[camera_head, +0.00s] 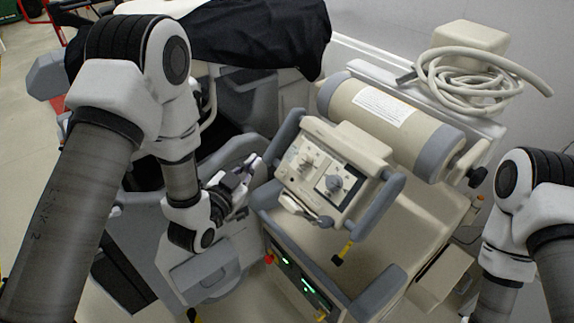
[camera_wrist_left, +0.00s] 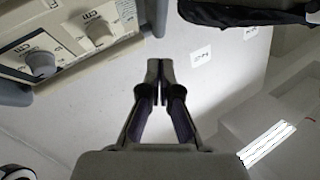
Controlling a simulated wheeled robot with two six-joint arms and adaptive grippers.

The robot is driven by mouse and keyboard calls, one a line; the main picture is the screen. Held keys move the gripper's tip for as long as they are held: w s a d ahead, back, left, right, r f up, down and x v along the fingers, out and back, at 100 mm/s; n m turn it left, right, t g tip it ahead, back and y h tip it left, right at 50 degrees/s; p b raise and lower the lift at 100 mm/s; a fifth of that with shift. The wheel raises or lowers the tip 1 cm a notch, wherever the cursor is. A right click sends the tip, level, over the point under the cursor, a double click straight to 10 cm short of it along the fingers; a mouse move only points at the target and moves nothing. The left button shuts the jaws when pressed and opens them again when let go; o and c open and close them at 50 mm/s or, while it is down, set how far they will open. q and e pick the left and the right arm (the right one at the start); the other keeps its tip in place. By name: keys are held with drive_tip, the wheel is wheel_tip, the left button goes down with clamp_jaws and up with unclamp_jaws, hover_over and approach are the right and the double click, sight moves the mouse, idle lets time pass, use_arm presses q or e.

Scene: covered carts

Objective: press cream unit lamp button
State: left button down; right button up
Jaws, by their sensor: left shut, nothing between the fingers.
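The cream unit (camera_head: 400,225) stands right of centre in the head view. Its tilted control panel (camera_head: 325,178) has grey and cream knobs and a grey frame. A lower front panel (camera_head: 300,283) shows green lights. I cannot tell which part is the lamp button. My left gripper (camera_head: 254,164) is shut and empty, just left of the control panel and apart from it. In the left wrist view its fingertips (camera_wrist_left: 160,72) meet over a pale surface, with the panel's knobs (camera_wrist_left: 42,62) at the upper left. My right gripper is out of view.
A cream cylinder (camera_head: 385,115) with grey ends and a coiled hose (camera_head: 470,85) lie on top at the back. A black cover (camera_head: 250,35) drapes over a grey unit behind my left arm. A red knob (camera_head: 268,259) sticks out near the front panel.

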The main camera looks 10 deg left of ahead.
sight(285, 163)
use_arm(q)
drive_tip(key=w+d+f+b, duration=0.3)
drive_tip(key=w+f, duration=0.2)
drive_tip(key=f, duration=0.1)
drive_tip(key=shift+d+f+b, duration=0.2)
drive_tip(key=shift+d+b, duration=0.15)
drive_tip(key=shift+d, duration=0.05)
idle(0.3)
idle(1.2)
drive_tip(key=shift+w+d+f+b, duration=0.2)
drive_tip(key=shift+w+f+b, duration=0.05)
drive_tip(key=shift+b, duration=0.05)
drive_tip(key=shift+w+d+f+b, duration=0.2)
drive_tip(key=shift+f+b, duration=0.1)
drive_tip(key=shift+b, duration=0.05)
idle(0.8)
drive_tip(key=shift+s+a+r+p, duration=0.3)
drive_tip(key=shift+s+a+r, duration=0.1)
drive_tip(key=shift+s+r, duration=0.15)
